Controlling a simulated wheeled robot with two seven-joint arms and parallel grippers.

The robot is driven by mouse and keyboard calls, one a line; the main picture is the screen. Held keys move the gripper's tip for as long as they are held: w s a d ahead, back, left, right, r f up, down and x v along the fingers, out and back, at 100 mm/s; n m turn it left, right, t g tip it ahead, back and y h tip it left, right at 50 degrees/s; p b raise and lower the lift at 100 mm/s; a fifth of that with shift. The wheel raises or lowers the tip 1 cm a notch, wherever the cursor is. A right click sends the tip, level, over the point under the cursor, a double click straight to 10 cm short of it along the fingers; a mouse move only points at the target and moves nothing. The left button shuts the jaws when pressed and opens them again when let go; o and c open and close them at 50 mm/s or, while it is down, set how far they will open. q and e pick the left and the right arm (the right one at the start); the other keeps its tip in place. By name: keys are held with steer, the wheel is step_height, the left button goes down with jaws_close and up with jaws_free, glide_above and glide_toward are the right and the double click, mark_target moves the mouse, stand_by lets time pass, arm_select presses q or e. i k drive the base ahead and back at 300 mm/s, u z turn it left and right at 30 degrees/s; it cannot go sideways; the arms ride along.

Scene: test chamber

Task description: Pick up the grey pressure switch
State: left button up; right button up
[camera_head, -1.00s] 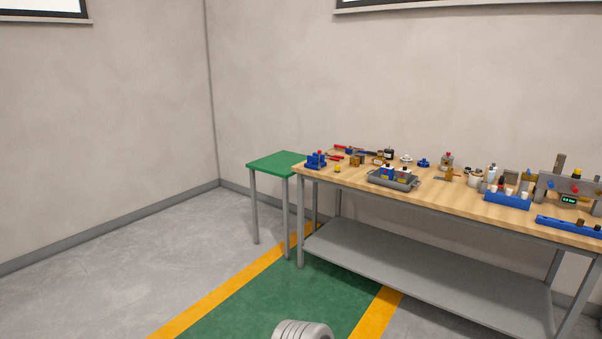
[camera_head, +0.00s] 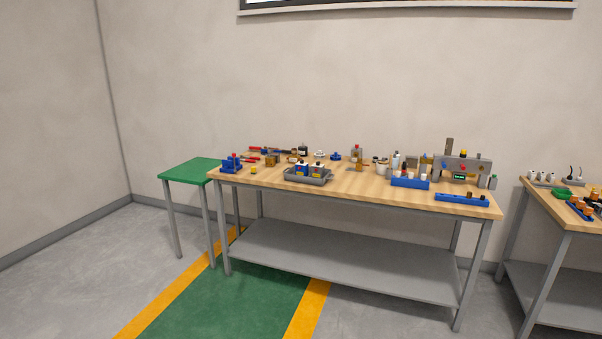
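I cannot tell for certain which small part is the grey pressure switch at this distance. A wood-topped workbench (camera_head: 370,203) stands ahead of me with many small parts on it. A grey tray (camera_head: 307,180) on its front left holds small blue and white parts. A grey panel (camera_head: 483,172) with a green display and coloured knobs stands at the bench's right end. Neither of my grippers shows in the head view.
A green-topped side table (camera_head: 187,170) stands at the bench's left end. A second wooden table (camera_head: 568,215) with more parts is at the right edge, past a gap. Green floor with yellow stripes (camera_head: 235,301) lies in front. Grey floor is open at the left.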

mark_target(320, 173)
steer(key=i, duration=3.15)
steer(key=z, duration=0.1)
